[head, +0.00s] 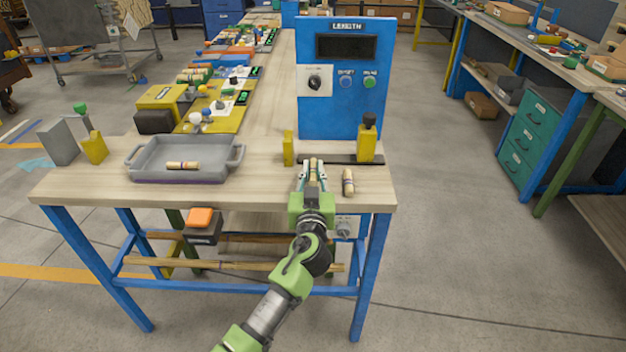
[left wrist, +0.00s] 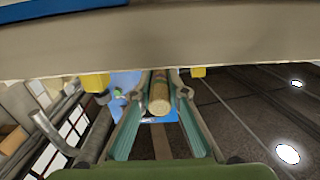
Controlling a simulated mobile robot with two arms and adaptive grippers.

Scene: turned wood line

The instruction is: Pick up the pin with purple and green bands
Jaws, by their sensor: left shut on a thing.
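My left gripper (head: 312,176) is over the front of the wooden bench, below the blue length gauge. It is shut on a light wooden pin (head: 313,166), which lies lengthwise between the fingers. The held pin (left wrist: 159,98) shows its round end in the left wrist view, with a faint greenish band farther along; I cannot make out its other bands. A second banded pin (head: 348,182) lies on the bench just right of the gripper. A third banded pin (head: 182,165) lies in the grey tray (head: 150,172). Their band colours are too small to tell surely. My right gripper is not in view.
The blue length gauge (head: 345,80) stands behind the gripper, with a yellow stop (head: 288,148) and a yellow block (head: 367,145) at its base. A grey block (head: 58,142) stands at far left.

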